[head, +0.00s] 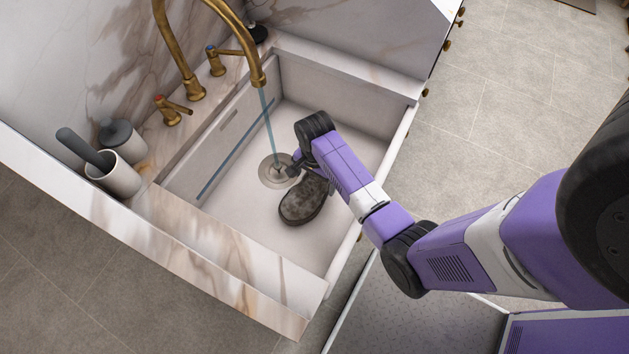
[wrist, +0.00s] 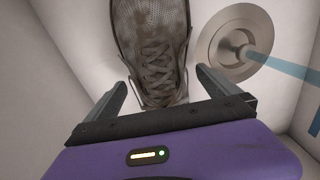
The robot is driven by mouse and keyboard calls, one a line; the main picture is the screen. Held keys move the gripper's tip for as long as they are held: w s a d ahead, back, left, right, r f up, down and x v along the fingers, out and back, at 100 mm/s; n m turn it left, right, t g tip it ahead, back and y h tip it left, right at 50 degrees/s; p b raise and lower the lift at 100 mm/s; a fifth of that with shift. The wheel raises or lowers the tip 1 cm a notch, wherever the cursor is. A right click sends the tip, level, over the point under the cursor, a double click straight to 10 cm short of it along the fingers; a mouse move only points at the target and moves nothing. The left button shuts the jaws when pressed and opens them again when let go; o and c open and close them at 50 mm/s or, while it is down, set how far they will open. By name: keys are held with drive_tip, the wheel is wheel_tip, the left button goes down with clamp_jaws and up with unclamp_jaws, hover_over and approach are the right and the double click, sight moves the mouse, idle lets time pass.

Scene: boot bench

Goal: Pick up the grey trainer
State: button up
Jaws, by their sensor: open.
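The grey trainer (head: 303,201) lies in the white sink (head: 260,229), beside the drain. It looks brownish-grey and dirty. In the head view my arm hides part of it. In the wrist view the trainer (wrist: 151,45) shows its laces, with one end toward my gripper and the other cut off by the top edge. My gripper (wrist: 163,83) is open, with one finger on each side of the trainer's near end. In the head view my gripper (head: 291,170) is down in the sink. I cannot tell whether the fingers touch the trainer.
A brass tap (head: 256,75) arches over the sink, with a blue stream of water (head: 267,122) falling to the metal drain (head: 270,174). The drain (wrist: 235,43) is right of the trainer in the wrist view. Sink walls surround my gripper. A cup with a brush (head: 115,178) stands on the marble ledge.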

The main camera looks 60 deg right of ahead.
sight(314, 181)
drive_tip(key=shift+f, duration=1.3)
drive_tip(key=c, duration=1.5)
drive_tip(key=shift+o, duration=0.2)
drive_tip(key=shift+r, duration=0.1)
